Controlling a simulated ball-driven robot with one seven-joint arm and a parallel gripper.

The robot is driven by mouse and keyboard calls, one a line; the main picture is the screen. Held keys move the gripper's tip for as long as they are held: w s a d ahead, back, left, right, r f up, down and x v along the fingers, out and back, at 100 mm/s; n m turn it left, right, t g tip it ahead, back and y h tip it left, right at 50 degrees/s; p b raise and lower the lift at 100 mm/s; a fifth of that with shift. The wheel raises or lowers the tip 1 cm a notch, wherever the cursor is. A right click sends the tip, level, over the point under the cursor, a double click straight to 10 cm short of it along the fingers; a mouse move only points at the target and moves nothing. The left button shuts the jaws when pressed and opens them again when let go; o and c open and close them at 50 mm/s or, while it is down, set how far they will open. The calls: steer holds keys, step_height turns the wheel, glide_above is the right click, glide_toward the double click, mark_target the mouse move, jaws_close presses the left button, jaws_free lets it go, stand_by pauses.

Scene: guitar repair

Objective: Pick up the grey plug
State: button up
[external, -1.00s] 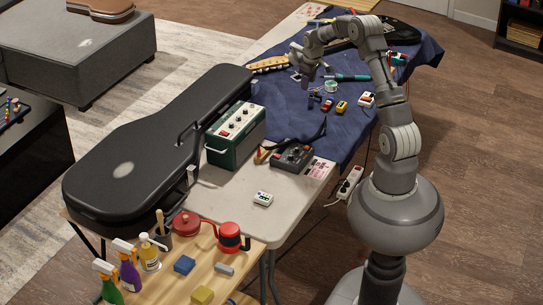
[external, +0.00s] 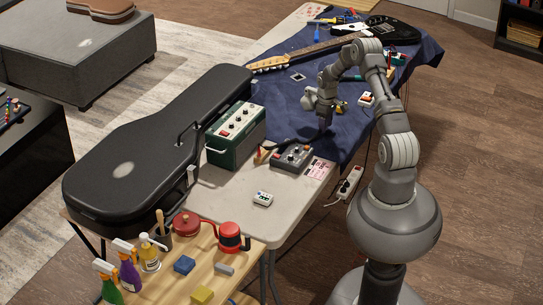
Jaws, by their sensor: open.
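My gripper (external: 318,112) is over the blue cloth (external: 285,109), low above its near part, and its jaws are open. It is beside the spot where several small items lie, and it covers some of them. I cannot make out a grey plug for certain in the external view. It may be hidden behind my gripper or too small to tell. I cannot tell whether my fingers touch anything.
A guitar (external: 318,49) lies across the far cloth. A grey pedal box (external: 292,157), a green amplifier (external: 235,133) and a black guitar case (external: 140,160) stand nearer. A red-and-white small box (external: 366,99) lies right of my gripper. A power strip (external: 350,182) hangs at the table edge.

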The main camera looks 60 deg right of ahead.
jaws_close()
steer(key=shift+r, duration=0.1)
